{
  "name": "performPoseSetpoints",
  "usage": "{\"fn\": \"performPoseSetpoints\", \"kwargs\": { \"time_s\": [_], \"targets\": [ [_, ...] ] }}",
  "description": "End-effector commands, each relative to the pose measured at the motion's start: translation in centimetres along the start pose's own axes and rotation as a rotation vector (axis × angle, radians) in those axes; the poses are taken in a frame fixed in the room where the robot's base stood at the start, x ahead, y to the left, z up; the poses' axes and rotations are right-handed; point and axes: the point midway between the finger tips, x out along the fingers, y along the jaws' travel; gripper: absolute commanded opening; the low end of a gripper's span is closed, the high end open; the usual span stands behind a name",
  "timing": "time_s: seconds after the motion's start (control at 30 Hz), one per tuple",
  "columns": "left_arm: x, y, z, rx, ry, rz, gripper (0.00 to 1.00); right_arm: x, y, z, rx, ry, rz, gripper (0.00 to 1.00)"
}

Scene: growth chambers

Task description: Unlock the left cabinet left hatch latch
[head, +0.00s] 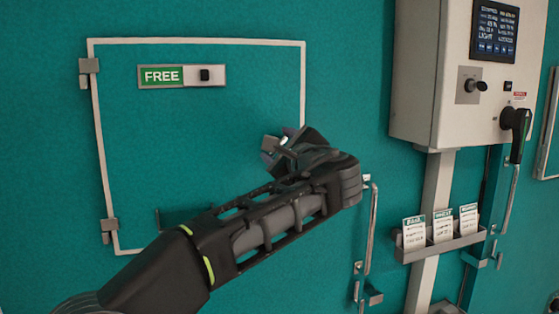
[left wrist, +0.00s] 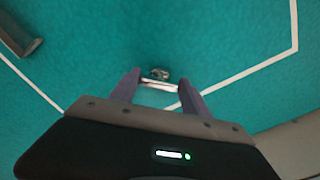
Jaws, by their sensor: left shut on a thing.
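The left hatch (head: 190,125) is a teal panel with a white outline and hinges on its left side. Its FREE sign (head: 162,76) is green and white, beside a small black knob. My left gripper (head: 285,147) is at the right side of the hatch, its fingers largely hidden by my wrist. In the left wrist view its two fingers (left wrist: 158,88) are on either side of a small metal latch (left wrist: 158,75) near the white outline, and it is shut on this latch. The latch's turn position cannot be told. My right gripper is not in view.
A white control box (head: 430,75) with a screen and a black lever handle (head: 516,125) is on the wall to the right. Below it is a card rack (head: 440,247). A vertical metal handle (head: 371,230) stands right of my wrist.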

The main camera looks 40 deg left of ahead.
Motion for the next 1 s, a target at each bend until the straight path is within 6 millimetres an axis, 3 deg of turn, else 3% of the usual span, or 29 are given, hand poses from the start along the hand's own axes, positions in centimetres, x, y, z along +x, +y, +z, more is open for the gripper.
{"fn": "performPoseSetpoints", "kwargs": {
  "time_s": [0.03, 0.5, 1.0],
  "targets": [
    [0.0, 0.4, -0.4, -0.044, -0.001, 0.0, 0.14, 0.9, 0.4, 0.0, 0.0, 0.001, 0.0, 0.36],
    [0.0, 0.5, -0.3, -0.484, 0.0, 0.001, 0.14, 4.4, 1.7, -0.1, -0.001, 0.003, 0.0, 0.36],
    [0.0, 0.3, -0.2, -0.752, -0.001, 0.001, 0.14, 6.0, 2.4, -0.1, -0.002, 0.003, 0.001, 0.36]
  ]
}}
